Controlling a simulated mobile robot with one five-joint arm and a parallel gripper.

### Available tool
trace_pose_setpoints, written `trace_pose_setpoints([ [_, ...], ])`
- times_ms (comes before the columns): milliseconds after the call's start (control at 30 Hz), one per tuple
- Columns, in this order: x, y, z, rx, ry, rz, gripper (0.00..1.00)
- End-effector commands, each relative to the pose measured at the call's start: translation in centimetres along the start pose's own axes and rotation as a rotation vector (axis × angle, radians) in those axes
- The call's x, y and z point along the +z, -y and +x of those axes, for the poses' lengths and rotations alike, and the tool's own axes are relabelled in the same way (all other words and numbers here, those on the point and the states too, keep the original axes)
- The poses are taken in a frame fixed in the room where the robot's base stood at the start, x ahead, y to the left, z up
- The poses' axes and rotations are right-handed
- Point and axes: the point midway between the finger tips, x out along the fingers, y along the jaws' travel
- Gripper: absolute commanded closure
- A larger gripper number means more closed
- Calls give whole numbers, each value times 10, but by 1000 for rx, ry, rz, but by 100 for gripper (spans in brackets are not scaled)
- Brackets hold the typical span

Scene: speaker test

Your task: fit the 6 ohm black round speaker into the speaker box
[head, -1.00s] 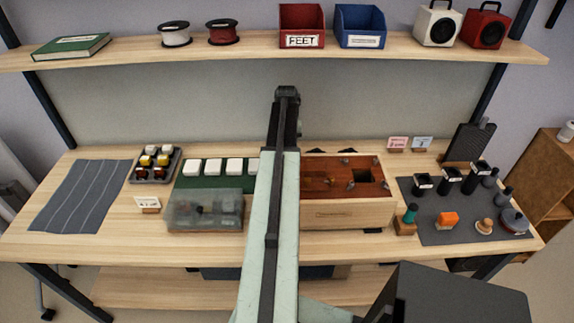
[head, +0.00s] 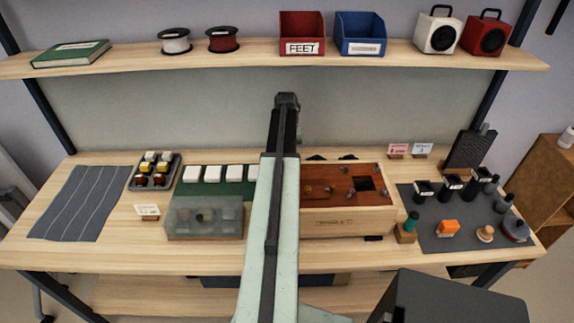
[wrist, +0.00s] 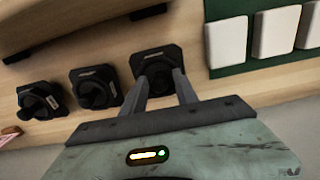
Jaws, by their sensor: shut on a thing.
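In the wrist view my gripper (wrist: 163,76) is shut on a black speaker (wrist: 155,62) with a square frame and round body, the rightmost of a row. Two similar black speakers, one in the middle (wrist: 96,86) and one at the left (wrist: 40,101), stand beside it. Their labels are too small to read. I cannot tell whether the held one is off the table. The wooden speaker box (head: 345,222) has a reddish-brown top with a dark square opening. Behind it in the head view two black tops (head: 316,157) show. My arm hides the gripper there.
White pieces lie on a green mat (wrist: 231,70) beside the held speaker. A clear case (head: 204,218) stands left of my arm. A dark mat (head: 440,239) with several tools lies right of the box. Pink (head: 398,149) and blue (head: 422,149) cards stand at the back.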

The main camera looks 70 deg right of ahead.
Motion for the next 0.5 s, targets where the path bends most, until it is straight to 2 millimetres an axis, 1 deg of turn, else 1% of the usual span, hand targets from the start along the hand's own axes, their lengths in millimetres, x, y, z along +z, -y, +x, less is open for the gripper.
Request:
trace_pose_setpoints([
  [33,2,0,-5,1,5,0,100],
  [500,-1,0,-42,0,0,0,100],
])
